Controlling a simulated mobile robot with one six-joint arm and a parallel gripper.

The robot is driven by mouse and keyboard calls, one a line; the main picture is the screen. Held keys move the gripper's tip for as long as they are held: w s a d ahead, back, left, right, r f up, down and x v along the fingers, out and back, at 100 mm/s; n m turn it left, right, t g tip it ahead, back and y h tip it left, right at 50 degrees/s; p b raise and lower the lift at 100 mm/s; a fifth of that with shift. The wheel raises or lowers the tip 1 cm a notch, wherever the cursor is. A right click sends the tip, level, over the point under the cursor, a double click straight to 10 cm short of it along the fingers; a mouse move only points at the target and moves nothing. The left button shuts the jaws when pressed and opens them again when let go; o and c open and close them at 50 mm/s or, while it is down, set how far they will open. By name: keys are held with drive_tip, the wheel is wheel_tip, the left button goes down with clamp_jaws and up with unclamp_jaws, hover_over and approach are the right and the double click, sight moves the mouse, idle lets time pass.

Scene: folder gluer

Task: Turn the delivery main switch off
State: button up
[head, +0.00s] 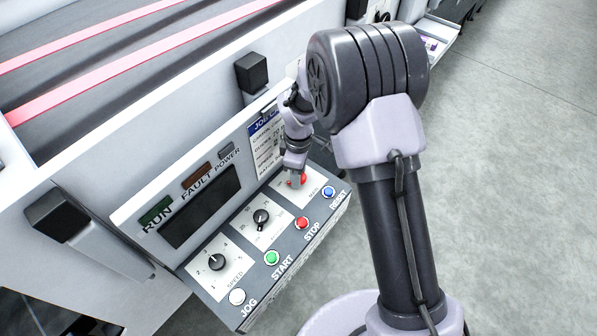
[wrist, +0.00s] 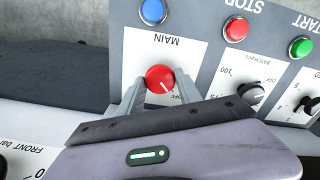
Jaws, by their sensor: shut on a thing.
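The red main switch (wrist: 159,77) is a round knob on a white plate marked MAIN. In the wrist view its white pointer line slants to the lower right, the side where the OFF label shows. My gripper (wrist: 160,88) is shut on this knob, one finger on each side. In the head view the red of the knob (head: 300,179) shows at the upper right of the control panel, and my gripper (head: 294,176) reaches down onto it. The far side of the plate is partly hidden by my fingers.
Close by on the panel are the blue RESET (head: 328,191), red STOP (head: 302,223) and green START (head: 272,258) buttons, a white JOG button (head: 237,297), and the batch (head: 261,217) and speed (head: 216,262) knobs. Open floor (head: 510,180) lies to the right.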

idle(0.3)
drive_tip(key=o, duration=1.4)
drive_tip(key=shift+c, duration=0.2)
wheel_tip(320, 180, up, 18)
drive_tip(key=p, duration=0.2)
drive_tip(key=shift+f+p, duration=0.25)
drive_tip(key=shift+p, duration=0.1)
